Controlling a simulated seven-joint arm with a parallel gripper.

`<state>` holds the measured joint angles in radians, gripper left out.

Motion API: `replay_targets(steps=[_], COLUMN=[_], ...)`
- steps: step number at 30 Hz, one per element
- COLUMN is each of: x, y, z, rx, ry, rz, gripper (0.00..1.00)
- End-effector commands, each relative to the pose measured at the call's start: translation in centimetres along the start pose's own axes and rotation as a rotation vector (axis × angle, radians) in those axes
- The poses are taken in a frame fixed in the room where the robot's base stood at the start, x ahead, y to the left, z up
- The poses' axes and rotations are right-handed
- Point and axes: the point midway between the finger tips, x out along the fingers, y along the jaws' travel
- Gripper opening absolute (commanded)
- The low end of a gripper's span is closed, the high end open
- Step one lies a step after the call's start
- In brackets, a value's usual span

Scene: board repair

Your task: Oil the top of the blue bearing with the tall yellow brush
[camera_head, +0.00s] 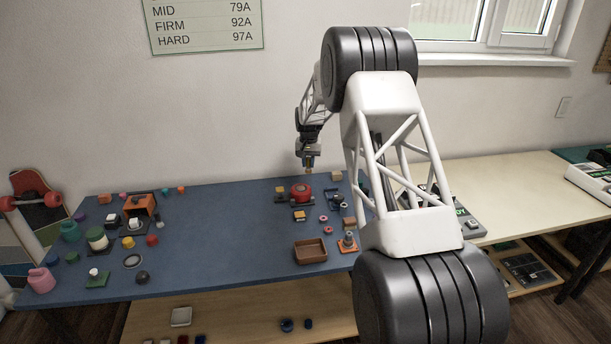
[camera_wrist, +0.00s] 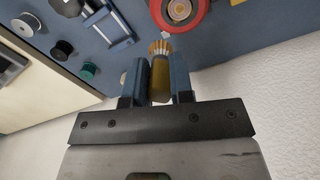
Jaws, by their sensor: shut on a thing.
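My gripper (camera_head: 308,160) is above the back of the blue table, over a red round thing. In the wrist view my gripper (camera_wrist: 160,78) is shut on a yellow brush (camera_wrist: 159,82), held between its two blue fingers. The tan bristles (camera_wrist: 160,47) stick out past the fingertips. The red round thing (camera_head: 301,198) stands just below the brush; its red rim also shows in the wrist view (camera_wrist: 199,20), with a tan and pale centre. The bristles look close to this rim, but I cannot tell whether they touch. I cannot clearly make out a blue bearing.
A brown tray (camera_head: 310,258) and an orange-based post (camera_head: 348,245) stand nearer the front. An orange box-like holder (camera_head: 140,206) and several small coloured parts fill the left. The middle-left of the blue table (camera_head: 218,225) is clear. A blue-framed part (camera_wrist: 112,27) lies beside the brush.

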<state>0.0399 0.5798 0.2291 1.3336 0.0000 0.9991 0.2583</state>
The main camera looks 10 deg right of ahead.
Motion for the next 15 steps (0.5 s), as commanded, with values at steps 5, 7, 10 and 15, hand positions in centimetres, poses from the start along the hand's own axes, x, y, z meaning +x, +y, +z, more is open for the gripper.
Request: replay_targets(steps=[5, 7, 10, 15], x=[-0.7, -0.9, -1.0, -1.0], y=[-0.8, -1.1, -1.2, -1.2], z=[0.3, 0.5, 0.5, 0.5], rx=[-0.002, -0.002, -0.001, -0.001], ry=[0.0, 0.0, -0.001, 0.0], rz=[0.0, 0.0, 0.0, 0.0], gripper=[0.0, 0.0, 0.0, 0.0])
